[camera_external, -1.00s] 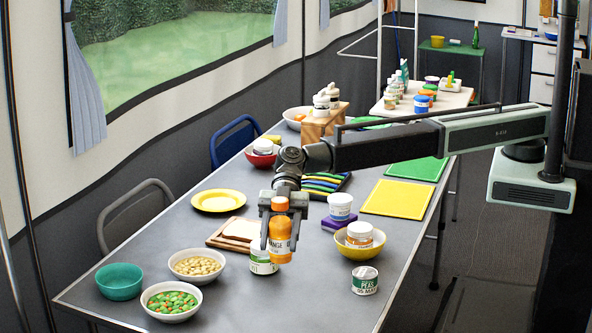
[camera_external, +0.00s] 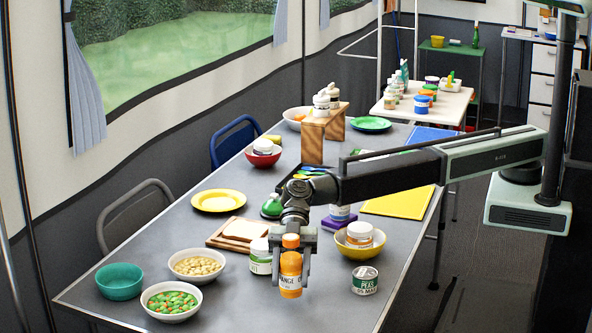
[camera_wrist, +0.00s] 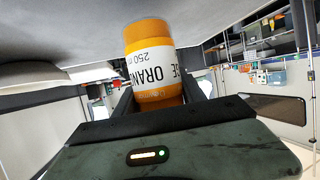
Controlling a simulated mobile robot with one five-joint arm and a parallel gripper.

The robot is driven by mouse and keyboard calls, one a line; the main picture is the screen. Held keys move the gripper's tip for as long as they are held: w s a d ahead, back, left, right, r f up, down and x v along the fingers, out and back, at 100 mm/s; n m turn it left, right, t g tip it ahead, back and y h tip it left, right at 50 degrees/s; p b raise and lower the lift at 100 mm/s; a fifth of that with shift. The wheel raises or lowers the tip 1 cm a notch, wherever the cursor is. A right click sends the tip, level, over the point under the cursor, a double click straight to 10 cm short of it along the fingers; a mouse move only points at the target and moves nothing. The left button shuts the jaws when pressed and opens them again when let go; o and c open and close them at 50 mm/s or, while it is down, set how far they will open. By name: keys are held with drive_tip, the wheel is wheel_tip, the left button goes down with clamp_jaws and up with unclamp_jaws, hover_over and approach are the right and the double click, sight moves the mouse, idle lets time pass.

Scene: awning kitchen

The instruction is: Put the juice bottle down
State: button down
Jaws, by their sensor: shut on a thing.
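The juice bottle (camera_external: 290,272) is orange with a white label and an orange cap, and it is upright. My gripper (camera_external: 291,262) is shut on it, one finger on each side. In the wrist view the bottle (camera_wrist: 153,62) fills the space between the fingers, its label reading "ORAN" and "250 m". The bottle is over the front part of the grey table (camera_external: 235,305). I cannot tell whether its base touches the table.
A white-and-green jar (camera_external: 260,258) stands close left of the bottle. A peas can (camera_external: 364,280) and a yellow bowl (camera_external: 360,246) are to the right. A bread board (camera_external: 222,238) and bowls of nuts (camera_external: 197,266) and peas (camera_external: 171,301) are left. The table front is clear.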

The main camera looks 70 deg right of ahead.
sight(290, 286)
wheel_tip(290, 286, down, 3)
drive_tip(key=shift+b, duration=0.8)
drive_tip(key=shift+r, duration=0.25)
drive_tip(key=c, duration=1.1)
unclamp_jaws()
drive_tip(key=shift+f, duration=0.2)
drive_tip(key=o, duration=0.4)
drive_tip(key=shift+r, duration=0.2)
drive_tip(key=p+v, duration=0.5)
drive_tip(key=v, duration=0.7)
drive_tip(key=shift+r, duration=0.1)
